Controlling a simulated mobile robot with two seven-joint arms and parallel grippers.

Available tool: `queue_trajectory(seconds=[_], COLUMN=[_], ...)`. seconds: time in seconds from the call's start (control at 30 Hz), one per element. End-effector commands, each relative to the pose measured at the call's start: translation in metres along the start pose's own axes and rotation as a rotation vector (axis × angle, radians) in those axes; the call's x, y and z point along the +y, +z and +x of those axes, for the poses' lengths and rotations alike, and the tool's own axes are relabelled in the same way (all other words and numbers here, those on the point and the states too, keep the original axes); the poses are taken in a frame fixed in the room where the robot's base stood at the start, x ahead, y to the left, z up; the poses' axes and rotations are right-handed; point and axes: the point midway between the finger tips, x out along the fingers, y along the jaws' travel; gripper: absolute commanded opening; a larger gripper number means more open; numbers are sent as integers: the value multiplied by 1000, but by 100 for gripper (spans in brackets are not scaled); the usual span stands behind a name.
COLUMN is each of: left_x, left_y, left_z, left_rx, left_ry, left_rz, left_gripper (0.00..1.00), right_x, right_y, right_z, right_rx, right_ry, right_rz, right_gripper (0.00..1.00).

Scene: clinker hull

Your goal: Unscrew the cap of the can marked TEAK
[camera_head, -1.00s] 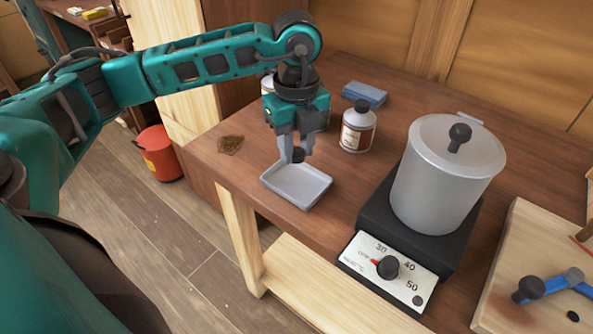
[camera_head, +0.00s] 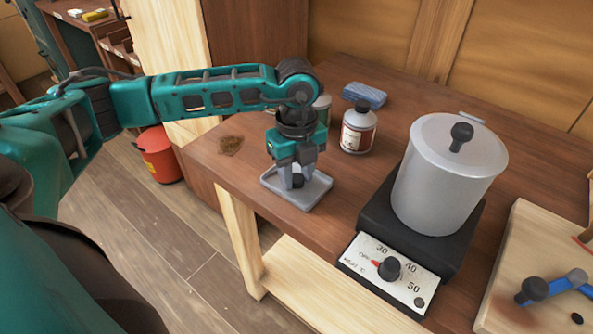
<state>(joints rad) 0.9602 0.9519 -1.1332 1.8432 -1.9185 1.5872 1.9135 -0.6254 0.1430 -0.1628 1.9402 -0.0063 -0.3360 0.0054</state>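My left gripper (camera_head: 296,183) points down over the small grey tray (camera_head: 318,190) near the table's front left corner. Its fingers are shut on a small black cap (camera_head: 297,181), low inside the tray; whether the cap touches the tray floor I cannot tell. A white can (camera_head: 357,130) with a black cap on and a reddish-brown label stands upright to the right of the gripper; its lettering is too small to read. Another can (camera_head: 323,104) stands behind my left wrist, mostly hidden, label and top not clear. My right gripper is out of view.
A grey pot (camera_head: 440,180) with a lidded top stands on a black hot plate (camera_head: 385,215) with a dial. A blue block (camera_head: 364,95) lies behind the cans. A wooden board (camera_head: 535,255) with a blue tool is at right. A brown tangle (camera_head: 230,145) lies at left.

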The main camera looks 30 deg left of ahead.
Motion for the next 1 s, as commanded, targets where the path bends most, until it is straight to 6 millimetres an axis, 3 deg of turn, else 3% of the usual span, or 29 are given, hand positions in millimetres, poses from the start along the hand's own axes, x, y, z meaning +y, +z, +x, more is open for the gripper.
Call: queue_trajectory(seconds=[0.2, 0.57, 1.0], left_x=[0, -1, -1], left_y=[0, 0, 0], left_z=[0, -9, -97], left_rx=[0, 0, -1], left_ry=[0, -2, -4], left_rz=[0, 0, 1], left_gripper=[58, 58, 58], right_x=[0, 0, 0], right_y=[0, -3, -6], right_z=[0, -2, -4], right_rx=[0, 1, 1], right_ry=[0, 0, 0], right_rz=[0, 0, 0], right_gripper=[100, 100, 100])
